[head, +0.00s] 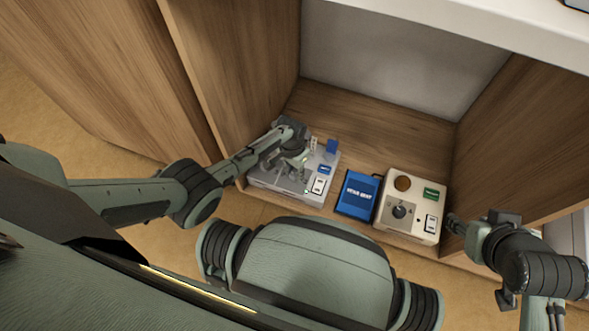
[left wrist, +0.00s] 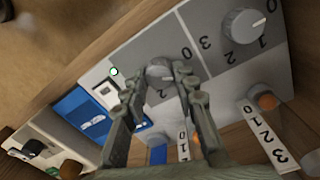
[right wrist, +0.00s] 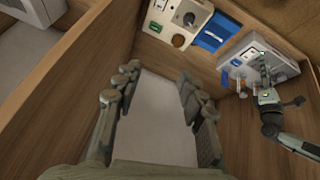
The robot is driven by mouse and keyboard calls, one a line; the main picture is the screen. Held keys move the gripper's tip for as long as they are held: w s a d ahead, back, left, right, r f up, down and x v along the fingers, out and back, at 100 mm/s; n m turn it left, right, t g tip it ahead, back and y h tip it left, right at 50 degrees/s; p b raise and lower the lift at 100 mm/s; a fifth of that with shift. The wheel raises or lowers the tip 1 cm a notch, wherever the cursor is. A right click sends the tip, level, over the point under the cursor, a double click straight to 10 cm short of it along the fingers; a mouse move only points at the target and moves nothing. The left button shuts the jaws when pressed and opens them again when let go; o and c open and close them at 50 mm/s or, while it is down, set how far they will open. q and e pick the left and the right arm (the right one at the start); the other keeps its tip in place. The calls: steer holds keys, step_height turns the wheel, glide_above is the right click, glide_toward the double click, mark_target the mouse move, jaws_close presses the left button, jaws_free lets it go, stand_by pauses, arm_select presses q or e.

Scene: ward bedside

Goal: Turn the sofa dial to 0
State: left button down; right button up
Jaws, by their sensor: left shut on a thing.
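A grey control box (head: 270,180) lies at the left of the cabinet floor. In the left wrist view its face carries a pale dial (left wrist: 157,70) with digits around it and a second pale dial (left wrist: 245,24) at upper right. My left gripper (left wrist: 170,72) is shut on the first dial, its fingers partly hiding it; it also shows over the box in the head view (head: 303,165). I cannot read which dial is the sofa's, nor the held dial's pointer. My right gripper (right wrist: 157,82) is open and empty, near the cabinet's right side.
A blue box (head: 357,196) with white lettering lies right of the grey box. A cream box (head: 415,186) with a dark dial and green label stands beyond it. Wooden cabinet walls (head: 525,150) enclose the sides.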

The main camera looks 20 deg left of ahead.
mark_target(292, 174)
arm_select(q)
steer(key=n, duration=0.2)
steer(key=shift+r+n+p, duration=0.1)
steer(key=shift+n+p, duration=0.3)
steer(key=shift+n, duration=0.4)
steer(key=shift+a+n+p, duration=0.1)
steer(key=shift+n+p, duration=0.35)
steer(key=shift+n, duration=0.95)
arm_select(e)
steer(key=s+d+f+g, duration=0.2)
steer(key=s+d+f, duration=0.1)
steer(key=s, duration=0.1)
steer(key=shift+d+f+m+g+h, duration=0.15)
steer(key=shift+m+g+h, duration=0.15)
steer(key=shift+g+h, duration=0.1)
arm_select(q)
steer(key=c, duration=1.2)
jaws_free()
arm_select(e)
steer(key=shift+f, duration=0.1)
arm_select(q)
steer(key=r, duration=1.1)
steer(key=shift+s+a+r, duration=0.1)
steer(key=shift+a+r, duration=0.2)
steer(key=shift+r, duration=0.1)
